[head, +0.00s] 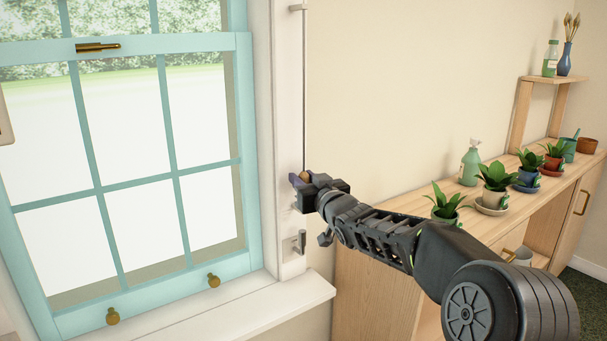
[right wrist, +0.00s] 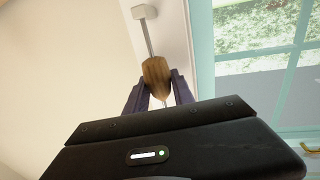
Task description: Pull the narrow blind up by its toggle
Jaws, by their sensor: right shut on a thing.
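The toggle (right wrist: 157,77) is a brown wooden piece on a cord (head: 304,85) that hangs down the white window frame from a small white bracket (head: 298,8). My right gripper (head: 301,179) is shut on the toggle, which shows as a small brown tip between its fingers in the head view. In the right wrist view the fingers of the right gripper (right wrist: 158,98) stand on both sides of the toggle's lower part. The blind itself does not show; the window panes (head: 125,135) are uncovered where I see them. My left gripper is out of view.
A metal cleat (head: 299,242) sits on the frame below my right gripper. The window sill (head: 240,315) juts out underneath. To the right, a wooden cabinet (head: 375,265) holds potted plants (head: 496,180) and a green bottle (head: 470,163), close to my right arm.

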